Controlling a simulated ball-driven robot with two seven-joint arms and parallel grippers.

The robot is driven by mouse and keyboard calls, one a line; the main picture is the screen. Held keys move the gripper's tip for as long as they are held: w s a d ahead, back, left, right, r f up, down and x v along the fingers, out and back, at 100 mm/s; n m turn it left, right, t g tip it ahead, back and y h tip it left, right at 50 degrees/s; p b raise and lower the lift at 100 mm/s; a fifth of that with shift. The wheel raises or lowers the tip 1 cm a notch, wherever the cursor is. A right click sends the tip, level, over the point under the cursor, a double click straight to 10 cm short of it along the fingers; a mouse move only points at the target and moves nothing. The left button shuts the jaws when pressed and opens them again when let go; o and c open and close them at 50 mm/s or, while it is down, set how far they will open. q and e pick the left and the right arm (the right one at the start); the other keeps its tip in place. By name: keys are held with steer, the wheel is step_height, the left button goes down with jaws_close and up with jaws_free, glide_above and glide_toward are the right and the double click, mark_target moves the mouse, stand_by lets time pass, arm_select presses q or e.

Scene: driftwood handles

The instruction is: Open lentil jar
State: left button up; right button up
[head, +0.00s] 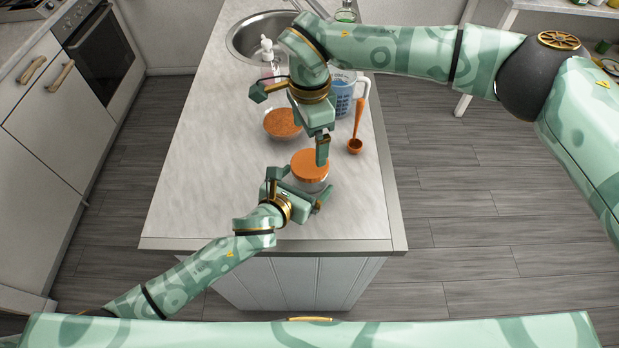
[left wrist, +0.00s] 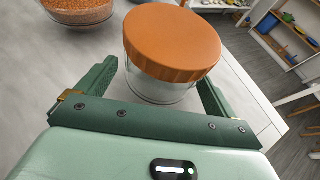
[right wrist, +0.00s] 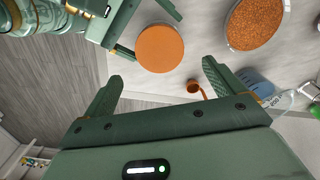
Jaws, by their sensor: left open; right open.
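The lentil jar (head: 320,186) stands upright on the counter, a clear glass body under a round orange lid (head: 310,165). In the left wrist view the jar body (left wrist: 160,88) sits between the two spread fingers of my left gripper (left wrist: 158,85), below the lid (left wrist: 172,42). My left gripper (head: 296,190) is open around the jar's near side; whether a finger touches the glass I cannot tell. My right gripper (head: 320,152) is open and points down just above the lid. In the right wrist view the lid (right wrist: 159,48) lies beyond its open fingers (right wrist: 160,82).
A bowl of orange lentils (head: 282,124) stands behind the jar. A soap bottle (head: 267,48) stands by the sink (head: 245,42). The counter's left side (head: 205,180) is clear.

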arm_select(q)
steer(key=shift+w+d+f, duration=0.2)
steer(key=shift+w+d, duration=0.15)
steer(key=shift+w, duration=0.15)
arm_select(e)
steer(key=shift+d, duration=0.1)
